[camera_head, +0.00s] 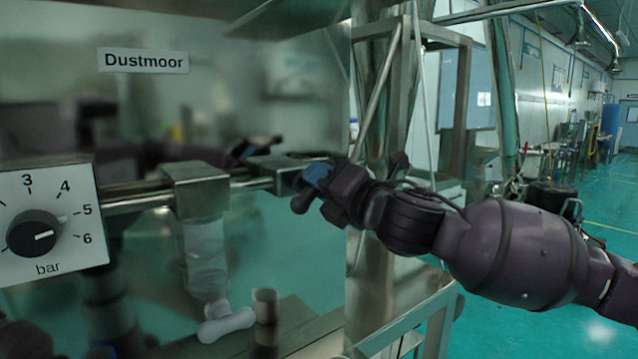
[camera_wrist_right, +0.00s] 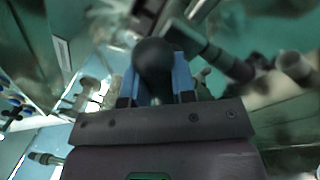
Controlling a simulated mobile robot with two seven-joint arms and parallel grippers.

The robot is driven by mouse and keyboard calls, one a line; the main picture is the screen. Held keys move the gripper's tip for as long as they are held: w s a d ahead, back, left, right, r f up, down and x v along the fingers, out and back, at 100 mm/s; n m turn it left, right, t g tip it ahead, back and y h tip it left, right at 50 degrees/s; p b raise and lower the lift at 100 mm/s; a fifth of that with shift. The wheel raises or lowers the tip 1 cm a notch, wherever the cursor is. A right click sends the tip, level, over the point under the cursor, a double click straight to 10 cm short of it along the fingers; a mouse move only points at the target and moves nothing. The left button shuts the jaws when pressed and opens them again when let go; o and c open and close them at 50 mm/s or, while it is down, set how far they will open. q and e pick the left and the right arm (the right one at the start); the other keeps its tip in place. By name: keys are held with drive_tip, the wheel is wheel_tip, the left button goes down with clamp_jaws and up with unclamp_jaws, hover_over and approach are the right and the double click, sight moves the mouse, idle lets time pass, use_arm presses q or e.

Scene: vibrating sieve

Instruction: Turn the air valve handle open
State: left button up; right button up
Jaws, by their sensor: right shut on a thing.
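The air valve (camera_head: 280,168) is a metal block at the right end of a horizontal pipe in the head view. My right gripper (camera_head: 314,184) comes in from the right and has its blue fingers at the valve. In the right wrist view, the dark, round-ended handle (camera_wrist_right: 153,62) sits between the blue fingers of my right gripper (camera_wrist_right: 156,84), which is shut on it. In the head view the fingers hide much of the handle. My left gripper is not in view.
A pressure dial box (camera_head: 70,240) marked in bar stands at the left of the pipe. A filter block (camera_head: 196,190) with a clear bowl (camera_head: 206,258) hangs from the pipe. A shiny panel labelled Dustmoor (camera_head: 143,60) is behind. Metal frame posts (camera_head: 385,90) stand near my right arm.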

drive_tip(key=m, duration=0.2)
drive_tip(key=m+t, duration=0.1)
drive_tip(key=m, duration=0.1)
drive_tip(key=shift+w+d+f+h, duration=0.1)
drive_tip(key=shift+f+h, duration=0.1)
drive_tip(key=shift+h, duration=0.1)
drive_tip(key=shift+f+m+t+h, duration=0.1)
drive_tip(key=shift+m+t+h, duration=0.2)
drive_tip(key=shift+m, duration=0.95)
drive_tip(key=shift+f+m+t+h, duration=0.1)
drive_tip(key=shift+m+t+h, duration=0.15)
drive_tip(key=shift+m, duration=1)
drive_tip(key=o, duration=0.9)
drive_tip(key=shift+d, duration=0.1)
drive_tip(key=b+v, duration=0.1)
drive_tip(key=v, duration=0.9)
drive_tip(key=shift+s, duration=0.35)
drive_tip(key=shift+d+m, duration=0.15)
drive_tip(key=shift+m, duration=0.15)
